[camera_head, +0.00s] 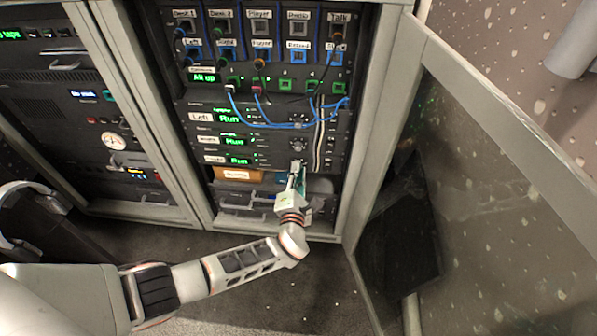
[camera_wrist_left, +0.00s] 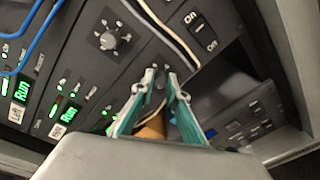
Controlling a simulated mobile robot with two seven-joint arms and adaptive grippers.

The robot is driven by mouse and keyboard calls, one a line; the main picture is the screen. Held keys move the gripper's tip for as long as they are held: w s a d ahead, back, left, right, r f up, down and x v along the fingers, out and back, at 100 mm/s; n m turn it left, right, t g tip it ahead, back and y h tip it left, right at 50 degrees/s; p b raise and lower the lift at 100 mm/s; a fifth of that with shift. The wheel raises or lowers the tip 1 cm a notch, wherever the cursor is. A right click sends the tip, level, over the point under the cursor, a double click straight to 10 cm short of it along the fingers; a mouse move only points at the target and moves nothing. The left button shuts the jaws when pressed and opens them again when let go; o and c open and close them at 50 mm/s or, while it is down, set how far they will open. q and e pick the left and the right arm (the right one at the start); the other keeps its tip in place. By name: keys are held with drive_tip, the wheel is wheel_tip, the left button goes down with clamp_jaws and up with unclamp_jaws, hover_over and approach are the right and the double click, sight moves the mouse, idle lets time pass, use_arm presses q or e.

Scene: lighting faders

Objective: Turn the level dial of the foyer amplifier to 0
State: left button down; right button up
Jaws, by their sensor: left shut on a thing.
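Three stacked amplifiers with green displays sit in the open rack. The bottom one (camera_head: 240,160), below the one labelled "Left" and a middle one, has a label too small to read in the head view. My left gripper (camera_head: 298,167) reaches its right part from below. In the left wrist view the left gripper's teal fingers (camera_wrist_left: 163,78) are shut around the bottom amplifier's level dial. The fingers mostly hide that dial, so its setting cannot be read. The middle amplifier's dial (camera_wrist_left: 112,40) stands free beside the fingers, with marks around it. My right gripper is not in view.
Blue cables (camera_head: 270,122) loop in front of the upper amplifier. Pale cables (camera_wrist_left: 165,25) run close beside the fingers, near an on/off switch (camera_wrist_left: 202,30). An orange box (camera_head: 238,174) lies below the amplifiers. The glass door (camera_head: 480,180) stands open at the right.

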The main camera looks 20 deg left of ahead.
use_arm(q)
drive_tip(key=n+b, duration=0.1)
drive_tip(key=n, duration=0.4)
drive_tip(key=shift+h, duration=0.3)
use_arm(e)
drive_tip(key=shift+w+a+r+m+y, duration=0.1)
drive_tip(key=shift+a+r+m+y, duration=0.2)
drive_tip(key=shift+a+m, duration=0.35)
use_arm(q)
drive_tip(key=shift+n, duration=0.3)
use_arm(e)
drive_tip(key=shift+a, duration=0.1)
use_arm(q)
drive_tip(key=c, duration=2)
unclamp_jaws()
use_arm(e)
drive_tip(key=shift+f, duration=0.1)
